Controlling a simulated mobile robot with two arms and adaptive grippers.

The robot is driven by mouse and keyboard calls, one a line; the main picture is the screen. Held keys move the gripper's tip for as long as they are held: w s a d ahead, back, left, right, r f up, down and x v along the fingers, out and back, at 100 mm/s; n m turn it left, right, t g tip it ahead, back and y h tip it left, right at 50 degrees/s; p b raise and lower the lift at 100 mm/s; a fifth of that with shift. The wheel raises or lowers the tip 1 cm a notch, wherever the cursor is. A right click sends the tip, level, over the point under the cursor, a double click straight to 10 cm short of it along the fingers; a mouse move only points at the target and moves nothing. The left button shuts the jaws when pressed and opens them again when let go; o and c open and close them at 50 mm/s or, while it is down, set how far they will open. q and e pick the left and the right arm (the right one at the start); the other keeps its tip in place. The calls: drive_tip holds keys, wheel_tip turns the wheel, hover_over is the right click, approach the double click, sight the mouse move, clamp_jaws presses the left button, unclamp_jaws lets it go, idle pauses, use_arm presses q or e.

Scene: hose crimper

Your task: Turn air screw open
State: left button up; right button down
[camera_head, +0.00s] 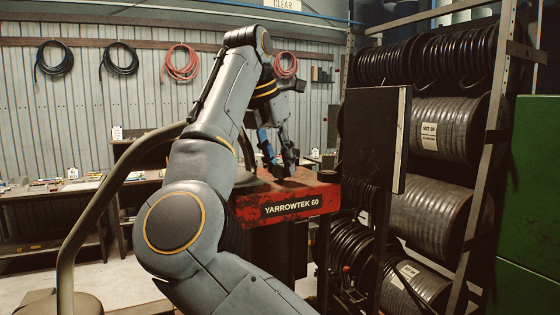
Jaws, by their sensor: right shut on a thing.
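A red crimper (290,207) lettered "YARROWTEK 60" stands in the middle of the view. My right arm reaches up in front of it and bends down over its top. My right gripper (280,172) points down at the top of the machine, with its fingers shut on a small dark part there, which appears to be the air screw. The screw is too small and too covered by the fingers to make out how far it is turned. My left gripper is not in view.
A rack with large hose coils (440,128) stands close on the right, with a dark panel (374,140) beside the crimper. A green cabinet (530,190) is at the right edge. Workbenches (65,188) line the back wall, under hanging hoses (118,58).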

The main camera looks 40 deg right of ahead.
drive_tip(key=m+g, duration=0.1)
drive_tip(key=m, duration=0.3)
drive_tip(key=shift+w+m+g, duration=0.15)
drive_tip(key=shift+m+g, duration=0.15)
drive_tip(key=shift+g, duration=0.1)
drive_tip(key=shift+m+g+y, duration=0.4)
drive_tip(key=shift+m+g, duration=0.2)
drive_tip(key=shift+m, duration=1.4)
drive_tip(key=c, duration=1)
unclamp_jaws()
drive_tip(key=shift+w, duration=0.1)
drive_tip(key=shift+n, duration=0.4)
